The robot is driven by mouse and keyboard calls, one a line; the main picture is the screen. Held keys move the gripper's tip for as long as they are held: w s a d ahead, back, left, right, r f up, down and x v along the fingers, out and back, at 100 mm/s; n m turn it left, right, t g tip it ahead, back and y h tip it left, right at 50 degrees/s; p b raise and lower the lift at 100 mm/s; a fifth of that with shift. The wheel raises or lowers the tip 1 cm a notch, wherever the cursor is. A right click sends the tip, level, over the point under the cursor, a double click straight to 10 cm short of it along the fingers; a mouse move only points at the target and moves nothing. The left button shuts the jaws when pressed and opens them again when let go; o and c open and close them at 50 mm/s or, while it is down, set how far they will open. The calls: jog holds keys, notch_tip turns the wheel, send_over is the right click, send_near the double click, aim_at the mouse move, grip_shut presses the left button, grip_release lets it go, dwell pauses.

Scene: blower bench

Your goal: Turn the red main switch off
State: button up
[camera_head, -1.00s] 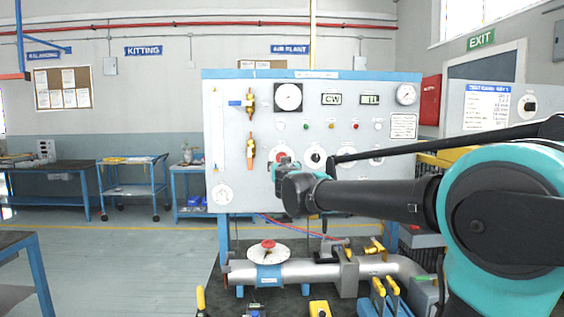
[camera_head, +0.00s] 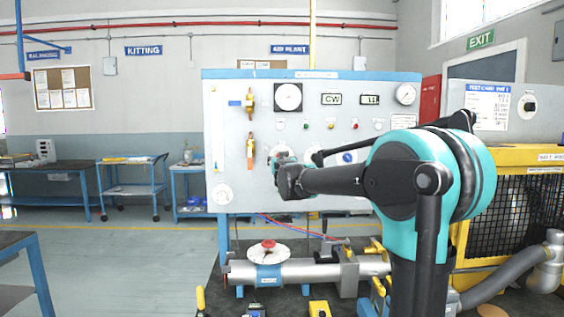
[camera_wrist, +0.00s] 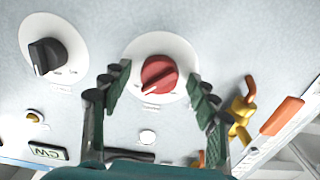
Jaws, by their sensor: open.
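The red main switch (camera_wrist: 159,75) is a round red knob on a white disc in the middle of the wrist view. My gripper (camera_wrist: 157,80) is open, with one finger on each side of the knob; I cannot tell whether either finger touches it. In the head view my gripper (camera_head: 279,164) is in front of the grey panel (camera_head: 230,125) and hides most or all of the switch.
A black knob (camera_wrist: 45,56) on its own white disc lies beside the switch in the wrist view. A brass valve with an orange handle (camera_wrist: 282,116) is on the other side. A blue knob (camera_head: 347,157) shows near my arm. Pipework with a red-topped valve (camera_head: 268,245) stands below.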

jog(key=c, duration=1.2)
jog(key=shift+o, duration=0.2)
jog(key=shift+n, duration=0.3)
jog(key=shift+d+n, duration=0.1)
jog(key=shift+n, duration=8.5)
jog(key=shift+r, duration=0.1)
